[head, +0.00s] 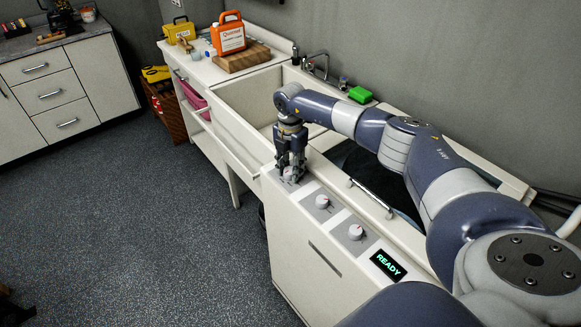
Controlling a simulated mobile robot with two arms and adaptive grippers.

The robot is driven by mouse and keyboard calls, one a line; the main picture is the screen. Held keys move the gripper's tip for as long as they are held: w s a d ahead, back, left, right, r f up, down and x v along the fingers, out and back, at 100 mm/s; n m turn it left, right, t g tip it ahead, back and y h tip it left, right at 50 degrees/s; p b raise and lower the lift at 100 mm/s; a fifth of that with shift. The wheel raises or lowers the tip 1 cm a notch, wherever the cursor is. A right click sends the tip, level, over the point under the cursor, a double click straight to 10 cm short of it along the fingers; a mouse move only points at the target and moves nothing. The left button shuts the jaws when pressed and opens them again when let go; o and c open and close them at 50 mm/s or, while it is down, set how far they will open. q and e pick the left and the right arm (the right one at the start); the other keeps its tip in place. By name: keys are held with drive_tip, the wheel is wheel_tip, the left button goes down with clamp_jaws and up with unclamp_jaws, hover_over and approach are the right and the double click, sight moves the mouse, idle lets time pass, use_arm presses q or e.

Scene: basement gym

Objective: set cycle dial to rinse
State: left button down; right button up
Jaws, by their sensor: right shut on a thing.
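A white washing machine (303,262) stands at the lower middle of the head view. Its top panel carries dials in a row: one under my right gripper, a middle dial (322,202) and a near dial (355,232). A dark display (388,265) reads READY in green. My right gripper (291,174) points down and is shut on the far dial (290,178), which is mostly hidden by the fingers. Which dial is the cycle dial cannot be read; panel markings are too small. My left gripper is not in view.
A white sink (245,100) and tap (316,62) lie beyond the machine. A green sponge (360,95) sits on the ledge near my right arm. An orange jug (228,36) stands on a wooden board (242,59). The floor at left is open.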

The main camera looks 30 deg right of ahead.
drive_tip(key=o, duration=1.1)
drive_tip(key=shift+c, duration=0.2)
drive_tip(key=shift+r, duration=0.2)
wheel_tip(320, 180, up, 12)
drive_tip(key=shift+f, duration=0.2)
